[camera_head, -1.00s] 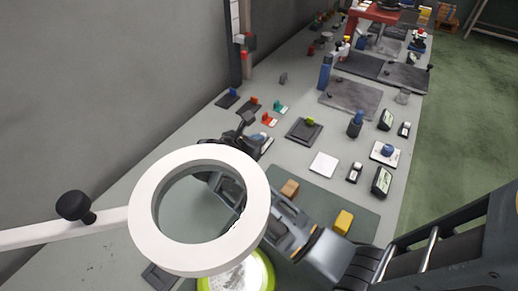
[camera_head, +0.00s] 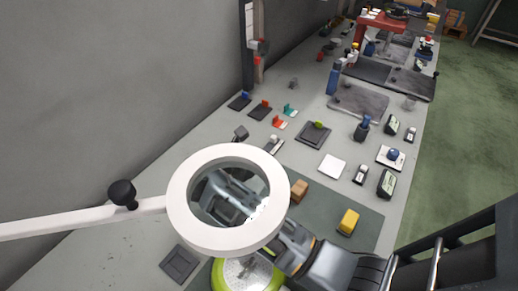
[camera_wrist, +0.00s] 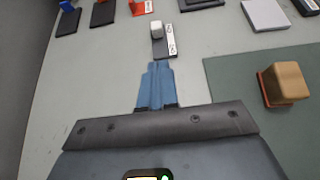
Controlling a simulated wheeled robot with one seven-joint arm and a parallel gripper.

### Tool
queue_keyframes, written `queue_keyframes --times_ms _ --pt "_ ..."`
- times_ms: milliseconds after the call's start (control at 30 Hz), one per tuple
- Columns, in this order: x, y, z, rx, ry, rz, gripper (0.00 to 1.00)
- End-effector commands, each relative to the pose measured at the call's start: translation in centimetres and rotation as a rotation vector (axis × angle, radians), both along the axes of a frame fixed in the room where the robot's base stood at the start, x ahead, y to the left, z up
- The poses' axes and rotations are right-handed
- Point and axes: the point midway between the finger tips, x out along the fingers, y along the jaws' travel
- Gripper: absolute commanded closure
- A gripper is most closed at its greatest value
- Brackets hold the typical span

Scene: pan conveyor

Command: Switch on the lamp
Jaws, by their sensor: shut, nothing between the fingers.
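The lamp (camera_head: 184,223) is a white ring on a white arm with a black knob, at the left in the head view. Whether it is lit cannot be told. My gripper (camera_wrist: 158,68) has its blue fingers shut and empty in the wrist view. Just beyond the fingertips is a small dark plate with white labels and a white block (camera_wrist: 156,29), perhaps a switch; a gap to it cannot be judged. It also shows in the head view (camera_head: 273,144), above the ring. There, the gripper shows through the ring, its fingertips largely hidden.
A tan block (camera_wrist: 287,81) and a yellow block (camera_head: 348,221) are on the dark green mat (camera_head: 366,207). A white square (camera_head: 332,166) and several small fixtures stand farther along the bench. A grey wall (camera_head: 120,90) bounds the left side. A green-rimmed round thing (camera_head: 218,277) is below the ring.

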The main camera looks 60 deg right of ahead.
Motion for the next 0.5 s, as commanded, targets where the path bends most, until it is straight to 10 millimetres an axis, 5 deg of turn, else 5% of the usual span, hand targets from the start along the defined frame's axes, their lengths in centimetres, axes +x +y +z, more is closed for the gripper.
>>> queue_keyframes --times_ms 200,500 --pt "0.0 3.3 1.9 -0.001 -0.003 0.004 1.0" --pt "-0.1 4.8 2.8 0.0 0.0 0.001 1.0"
